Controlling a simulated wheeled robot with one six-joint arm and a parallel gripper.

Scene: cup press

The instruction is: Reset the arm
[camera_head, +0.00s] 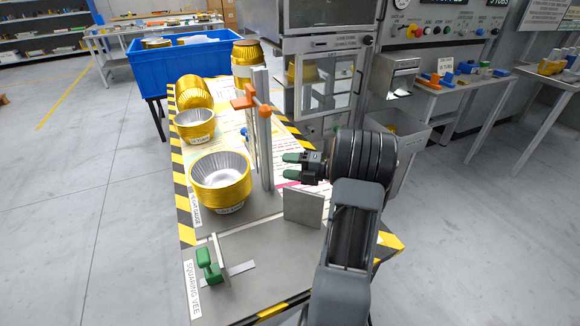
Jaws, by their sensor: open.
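My arm reaches up from the bottom right of the head view. My gripper (289,167) points left, with its two green-tipped fingers apart and nothing between them. It is above the right part of the work table (265,285), in front of a grey upright post (265,150) with an orange clamp piece. A grey square plate (303,208) stands below the gripper on the table. I cannot tell the exact gap between the fingers and the post.
Gold foil cup stacks (220,185) stand on the table left of the post, with more behind. A green-handled squaring vee (207,264) is at the front left. A blue bin (182,60) stands behind. A press cabinet (320,75) is at the back. Floor left is clear.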

